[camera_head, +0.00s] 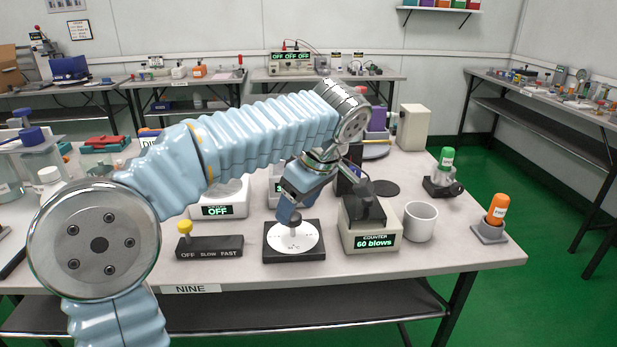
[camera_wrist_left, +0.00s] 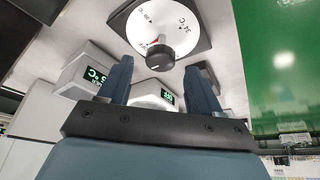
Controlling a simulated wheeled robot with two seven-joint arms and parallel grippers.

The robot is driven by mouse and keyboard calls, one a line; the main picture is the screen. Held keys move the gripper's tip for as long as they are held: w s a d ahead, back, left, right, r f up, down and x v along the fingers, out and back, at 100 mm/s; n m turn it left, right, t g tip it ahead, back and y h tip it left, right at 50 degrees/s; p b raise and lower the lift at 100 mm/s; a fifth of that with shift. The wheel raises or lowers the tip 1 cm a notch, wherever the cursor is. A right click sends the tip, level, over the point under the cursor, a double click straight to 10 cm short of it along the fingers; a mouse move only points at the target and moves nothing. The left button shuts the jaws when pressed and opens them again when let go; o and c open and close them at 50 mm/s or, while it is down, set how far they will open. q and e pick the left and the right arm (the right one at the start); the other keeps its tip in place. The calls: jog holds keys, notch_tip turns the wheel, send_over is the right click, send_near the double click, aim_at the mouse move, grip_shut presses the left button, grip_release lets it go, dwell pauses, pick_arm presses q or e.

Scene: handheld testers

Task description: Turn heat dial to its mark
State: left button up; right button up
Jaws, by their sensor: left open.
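The heat dial (camera_head: 274,240) is a white round face on a black square base at the front middle of the table. In the left wrist view, the dial face (camera_wrist_left: 148,22) carries °C markings and a small red mark beside its round knob (camera_wrist_left: 160,59). The knob stands up from the face. My left gripper (camera_head: 292,212) reaches down over the dial, and its fingers partly cover the knob in the head view. In the left wrist view, the left gripper (camera_wrist_left: 160,78) is open, with the knob ahead between its two fingers and no visible contact. My right gripper is not in view.
A counter box (camera_head: 372,242) reading 60 blows stands close right of the dial, with a white mug (camera_head: 420,222) beyond it. A black OFF/SLOW/FAST switch (camera_head: 210,250) sits to the left. A device (camera_head: 213,210) reading OFF stands behind that switch.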

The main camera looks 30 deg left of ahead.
pick_arm(q)
jog(key=v, duration=1.1)
jog(key=shift+r+p, duration=0.25)
jog(key=shift+p, duration=0.15)
jog(key=shift+d, duration=0.15)
